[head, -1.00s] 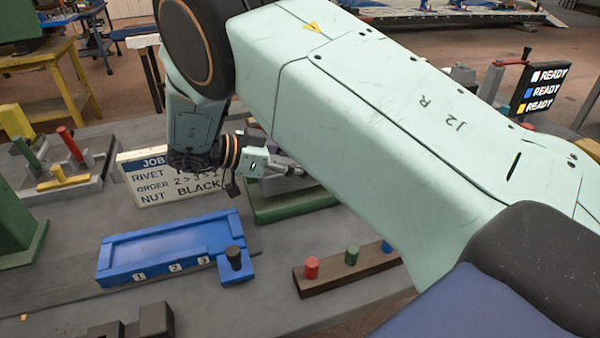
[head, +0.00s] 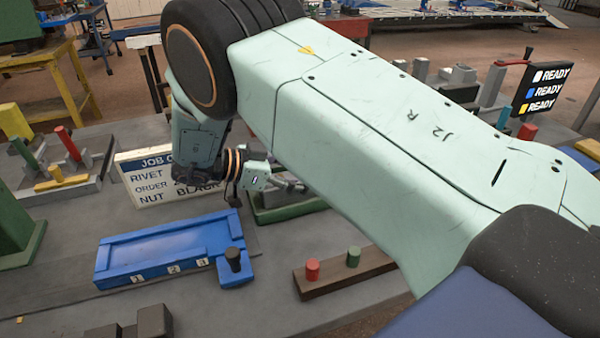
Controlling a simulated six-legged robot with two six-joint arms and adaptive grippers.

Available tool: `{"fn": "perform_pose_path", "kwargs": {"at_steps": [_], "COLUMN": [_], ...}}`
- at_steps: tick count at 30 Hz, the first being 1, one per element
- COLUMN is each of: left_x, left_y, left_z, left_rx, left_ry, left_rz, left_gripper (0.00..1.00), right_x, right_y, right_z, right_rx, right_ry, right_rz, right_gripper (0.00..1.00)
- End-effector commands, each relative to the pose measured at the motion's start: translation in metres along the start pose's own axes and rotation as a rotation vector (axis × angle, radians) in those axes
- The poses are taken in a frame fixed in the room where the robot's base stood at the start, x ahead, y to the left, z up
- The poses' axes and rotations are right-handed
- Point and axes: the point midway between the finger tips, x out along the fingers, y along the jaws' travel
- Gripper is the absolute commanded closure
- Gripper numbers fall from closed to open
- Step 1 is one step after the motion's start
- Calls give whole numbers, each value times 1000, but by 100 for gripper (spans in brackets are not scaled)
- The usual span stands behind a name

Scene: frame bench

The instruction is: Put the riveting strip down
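No strip that I can make out for sure as the riveting strip shows; my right arm hides much of the bench's middle and right. My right gripper (head: 288,186) is small and partly behind my own arm link, just above a green fixture (head: 285,208). I cannot tell whether its fingers are open or hold anything. My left gripper is out of view.
A blue tray (head: 165,240) marked 1, 2, 3 has a dark peg at its right corner. A brown block (head: 335,277) carries red and green pegs. A job board (head: 150,185) stands behind the tray. A black READY panel (head: 541,90) stands right.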

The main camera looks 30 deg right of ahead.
Motion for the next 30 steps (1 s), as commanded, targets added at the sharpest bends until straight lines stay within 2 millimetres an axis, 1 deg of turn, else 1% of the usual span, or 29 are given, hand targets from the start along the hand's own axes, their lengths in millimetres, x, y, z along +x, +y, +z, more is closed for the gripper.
{"fn": "perform_pose_path", "kwargs": {"at_steps": [6,9,11,15,21,25,30], "left_x": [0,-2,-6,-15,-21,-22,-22], "left_y": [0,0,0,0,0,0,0], "left_z": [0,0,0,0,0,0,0], "left_rx": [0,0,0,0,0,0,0], "left_ry": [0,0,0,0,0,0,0], "left_rz": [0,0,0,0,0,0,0], "left_gripper": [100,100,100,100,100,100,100], "right_x": [0,-4,-13,-38,-66,-75,-77], "right_y": [0,0,-1,-1,-1,0,0], "right_z": [-1,-6,-6,-6,-5,-5,-4], "right_rx": [0,1,1,1,1,0,-1], "right_ry": [0,1,2,1,0,0,1], "right_rz": [0,-1,-3,-4,-2,-1,1], "right_gripper": [31,31,31,31,31,31,31]}}
